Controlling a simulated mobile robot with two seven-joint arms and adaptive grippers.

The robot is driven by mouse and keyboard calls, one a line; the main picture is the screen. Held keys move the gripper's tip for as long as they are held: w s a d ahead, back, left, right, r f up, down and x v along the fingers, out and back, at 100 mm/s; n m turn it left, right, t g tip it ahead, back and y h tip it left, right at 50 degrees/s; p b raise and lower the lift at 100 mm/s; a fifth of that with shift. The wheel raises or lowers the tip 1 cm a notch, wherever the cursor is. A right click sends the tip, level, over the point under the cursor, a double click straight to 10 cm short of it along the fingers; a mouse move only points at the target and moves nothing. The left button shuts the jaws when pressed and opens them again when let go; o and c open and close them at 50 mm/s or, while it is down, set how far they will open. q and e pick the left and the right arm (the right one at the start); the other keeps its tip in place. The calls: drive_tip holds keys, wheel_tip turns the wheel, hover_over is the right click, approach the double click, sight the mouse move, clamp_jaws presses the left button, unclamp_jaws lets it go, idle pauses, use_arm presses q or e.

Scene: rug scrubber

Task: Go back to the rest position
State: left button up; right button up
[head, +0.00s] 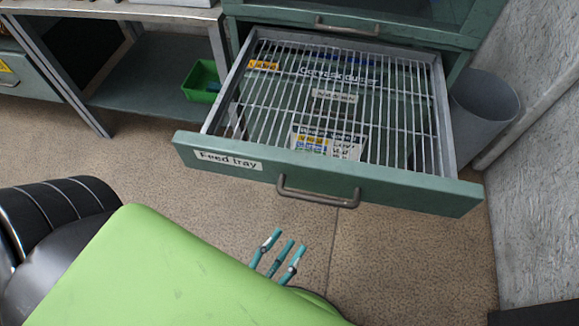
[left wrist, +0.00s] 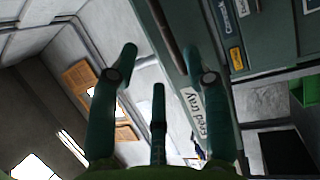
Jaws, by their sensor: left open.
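My left gripper (head: 278,255) shows at the bottom middle of the head view, with its teal fingers spread and nothing between them. It is in front of the pulled-out feed tray drawer (head: 225,166) and apart from its handle (head: 318,197). In the left wrist view the gripper (left wrist: 160,95) is also open and empty, with the drawer front (left wrist: 193,105) beyond its fingers at the right. My green left arm hides part of the floor in the head view. My right gripper is in neither view.
The open drawer has a wire grid over several labels. A grey bin (head: 482,110) stands right of it by the wall (head: 535,150). A metal bench (head: 150,72) with a green box (head: 203,80) on its lower shelf is at the left. The floor (head: 400,260) in front is clear.

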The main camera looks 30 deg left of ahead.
use_arm(q)
drive_tip(key=shift+f, duration=0.1)
idle(0.3)
drive_tip(key=s+a+f+m+g+h+p, duration=0.15)
drive_tip(key=f+m+g, duration=0.45)
drive_tip(key=f, duration=0.8)
drive_tip(key=a+f+m+g+y+p, duration=0.15)
drive_tip(key=f+m+g, duration=0.4)
drive_tip(key=f, duration=0.85)
drive_tip(key=s+a+f+m+g+y, duration=0.2)
drive_tip(key=s+a+f+m+g, duration=0.5)
drive_tip(key=s+f, duration=0.4)
drive_tip(key=shift+s+a+f, duration=0.3)
drive_tip(key=shift+s+a, duration=0.4)
drive_tip(key=shift+s, duration=0.55)
